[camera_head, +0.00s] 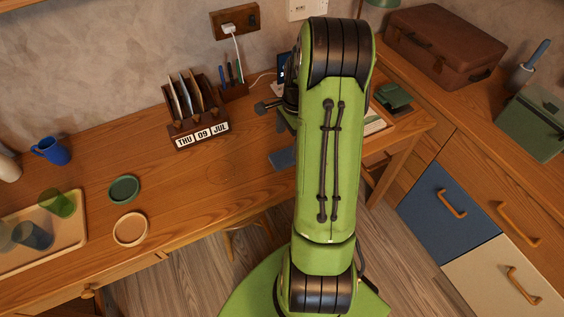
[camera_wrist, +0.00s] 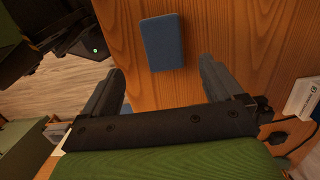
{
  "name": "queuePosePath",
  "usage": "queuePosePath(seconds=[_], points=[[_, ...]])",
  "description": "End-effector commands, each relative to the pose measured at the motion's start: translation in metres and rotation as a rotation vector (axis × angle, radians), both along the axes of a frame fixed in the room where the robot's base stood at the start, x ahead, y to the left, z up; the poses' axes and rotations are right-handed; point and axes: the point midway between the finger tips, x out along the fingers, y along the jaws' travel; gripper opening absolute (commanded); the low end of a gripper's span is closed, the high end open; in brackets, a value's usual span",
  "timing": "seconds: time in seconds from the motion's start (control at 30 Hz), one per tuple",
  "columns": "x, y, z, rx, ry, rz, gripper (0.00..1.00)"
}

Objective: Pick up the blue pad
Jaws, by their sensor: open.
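The blue pad (camera_wrist: 163,43) is a flat, dark blue rectangle lying on the wooden desk in the wrist view. It also shows in the head view (camera_head: 281,158), partly hidden behind my green arm. My gripper (camera_wrist: 160,80) has its two grey fingers spread apart with nothing between them. The pad lies beyond the fingertips, roughly centred between them and apart from them. In the head view my arm hides most of the gripper.
A wooden organizer with a date display (camera_head: 202,134) stands left of my arm. A blue mug (camera_head: 51,151), green dish (camera_head: 124,189), pale dish (camera_head: 130,229) and tray (camera_head: 72,238) are farther left. A brown case (camera_head: 445,47) sits on the right-hand cabinet. The desk between dishes and pad is clear.

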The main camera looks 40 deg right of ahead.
Motion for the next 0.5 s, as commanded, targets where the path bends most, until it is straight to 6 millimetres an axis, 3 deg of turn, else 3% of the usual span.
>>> queuePosePath(seconds=[0.03,0.27,0.5], points=[[0.000,0.002,-0.014,0.003,0.002,0.001,0.94],[0.003,0.004,-0.037,0.000,-0.001,0.003,0.94],[0.007,0.008,-0.080,0.001,0.000,0.002,0.94]])
